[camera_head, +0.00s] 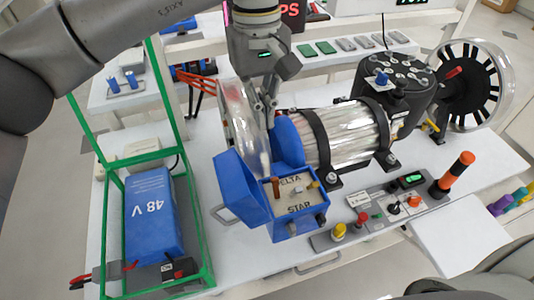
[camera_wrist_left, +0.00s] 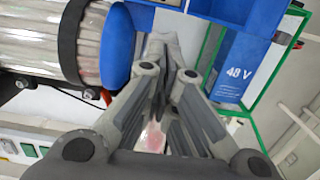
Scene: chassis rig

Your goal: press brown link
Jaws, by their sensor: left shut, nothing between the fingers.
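The brown link (camera_head: 275,187) stands upright as a small brown post on the blue terminal box (camera_head: 293,228), left of the DELTA and STAR lettering. A white piece and a yellow piece sit beside it on the same panel. My left gripper (camera_head: 270,122) points down above and behind the box, beside the silver disc, apart from the link. Its fingers are shut and empty; they also show in the left wrist view (camera_wrist_left: 163,62), where the brown link cannot be made out. My right gripper is not in view.
The silver motor body (camera_head: 345,135) lies right of my gripper, and a silver disc (camera_head: 240,125) stands close at its left. A green frame (camera_head: 205,235) holds a blue 48 V battery (camera_head: 150,215). A control strip with an orange-black post (camera_head: 455,172) is at the right.

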